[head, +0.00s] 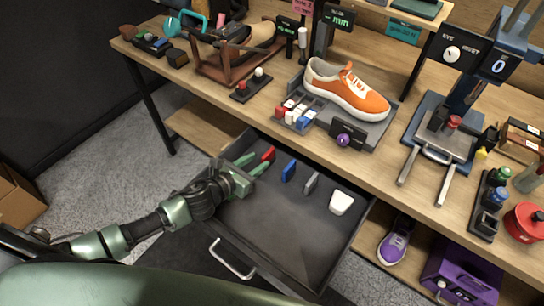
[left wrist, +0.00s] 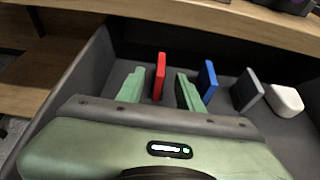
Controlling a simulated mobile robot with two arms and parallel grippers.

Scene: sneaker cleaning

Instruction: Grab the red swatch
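The red swatch (head: 268,153) stands upright in the open grey drawer (head: 285,245), near its far left corner. It also shows in the left wrist view (left wrist: 159,76). My left gripper (head: 257,163) is inside the drawer, open, with its green fingers pointing at the red swatch. In the left wrist view the swatch appears between the two spread fingers, with a gap on each side. I cannot tell whether it is past the fingertips or between them. My right gripper is not in view.
In the drawer, a blue swatch (head: 289,171), a grey swatch (head: 312,183) and a white block (head: 341,203) stand in a row right of the red one. The workbench (head: 222,95) edge overhangs the drawer's back. An orange sneaker (head: 345,90) sits above. The drawer's front floor is clear.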

